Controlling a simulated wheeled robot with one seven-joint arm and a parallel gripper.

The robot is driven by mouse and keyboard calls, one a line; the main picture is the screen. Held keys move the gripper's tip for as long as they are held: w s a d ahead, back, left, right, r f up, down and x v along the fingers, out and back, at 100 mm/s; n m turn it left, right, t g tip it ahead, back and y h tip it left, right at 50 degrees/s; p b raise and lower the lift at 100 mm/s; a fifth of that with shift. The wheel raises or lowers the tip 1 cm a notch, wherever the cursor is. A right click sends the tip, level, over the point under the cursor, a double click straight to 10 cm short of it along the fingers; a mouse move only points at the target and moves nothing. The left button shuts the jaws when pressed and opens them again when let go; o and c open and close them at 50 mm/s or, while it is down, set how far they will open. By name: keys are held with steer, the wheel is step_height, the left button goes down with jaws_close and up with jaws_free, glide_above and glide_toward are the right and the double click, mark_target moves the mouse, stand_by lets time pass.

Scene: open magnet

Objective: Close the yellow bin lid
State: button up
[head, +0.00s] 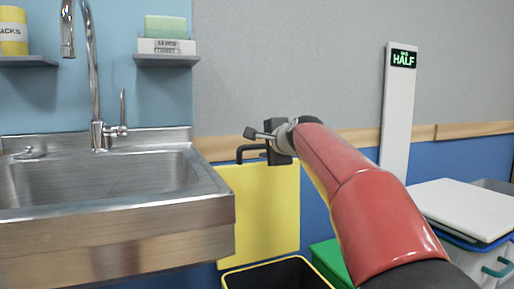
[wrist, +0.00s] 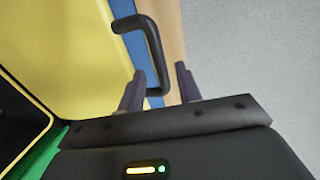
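The yellow bin lid (head: 264,210) stands open and upright by the wall in the head view, behind the dark mouth of its bin (head: 262,265). In the wrist view the lid (wrist: 60,45) fills the upper left. Its black bent handle (head: 240,152) is at the lid's top edge and also shows in the wrist view (wrist: 152,40). My gripper (head: 266,153) is at the top of the lid, by the handle. In the wrist view its two fingers (wrist: 160,88) are apart, with the handle's lower end appearing between them. Contact cannot be told.
A steel sink (head: 110,180) juts out on the left, close to the lid. A green bin (head: 330,262) stands right of the yellow bin, partly hidden by my arm. Bins with a white lid (head: 465,208) stand farther right. A white post (head: 397,110) reading HALF is at the wall.

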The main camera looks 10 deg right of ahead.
mark_target(259, 147)
steer(key=x, duration=0.5)
jaws_close()
